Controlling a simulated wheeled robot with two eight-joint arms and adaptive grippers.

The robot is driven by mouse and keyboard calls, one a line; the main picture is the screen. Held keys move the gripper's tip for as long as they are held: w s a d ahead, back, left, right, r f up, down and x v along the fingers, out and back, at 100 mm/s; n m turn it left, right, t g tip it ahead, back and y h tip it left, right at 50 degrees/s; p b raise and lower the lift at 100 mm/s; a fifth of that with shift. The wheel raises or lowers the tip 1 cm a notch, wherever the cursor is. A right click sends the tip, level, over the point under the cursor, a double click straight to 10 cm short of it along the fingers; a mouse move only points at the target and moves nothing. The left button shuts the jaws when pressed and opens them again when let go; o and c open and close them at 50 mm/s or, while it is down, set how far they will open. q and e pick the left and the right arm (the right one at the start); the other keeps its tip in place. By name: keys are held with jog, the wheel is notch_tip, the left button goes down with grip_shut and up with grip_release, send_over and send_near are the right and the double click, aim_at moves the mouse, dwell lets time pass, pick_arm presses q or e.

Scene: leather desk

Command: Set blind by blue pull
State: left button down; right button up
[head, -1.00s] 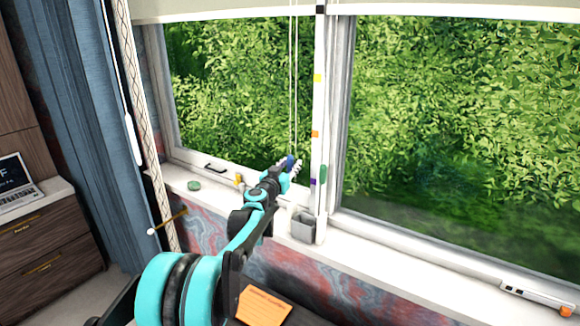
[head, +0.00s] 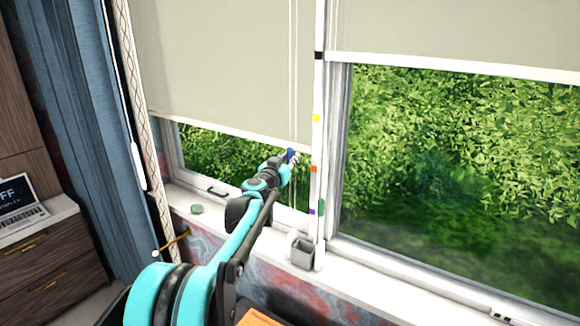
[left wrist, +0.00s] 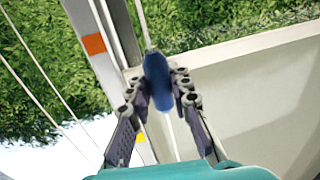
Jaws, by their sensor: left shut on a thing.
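My left gripper (head: 290,161) is shut on the blue pull (head: 291,153), which hangs on a thin cord in front of the left window. In the left wrist view the blue pull (left wrist: 158,82) sits between the two fingers of my gripper (left wrist: 160,90). The left blind (head: 220,70) is beige and covers most of its window; its bottom edge is slightly above the pull. The white post (head: 318,140) beside it carries black, yellow (head: 316,118), orange (head: 314,169) and purple marks. The pull is between the yellow and orange levels. My right gripper is not in view.
The right blind (head: 460,35) covers only the top of its window. A green piece (head: 322,207) is beside the post. A blue curtain (head: 85,120) hangs at left.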

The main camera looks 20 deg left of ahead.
pick_arm(q)
notch_tip(320, 180, up, 12)
jog(key=p, duration=0.6)
jog(key=c, duration=1.3)
grip_release()
jog(key=shift+c, duration=0.2)
jog(key=s, duration=1.2)
jog(key=shift+d, duration=0.35)
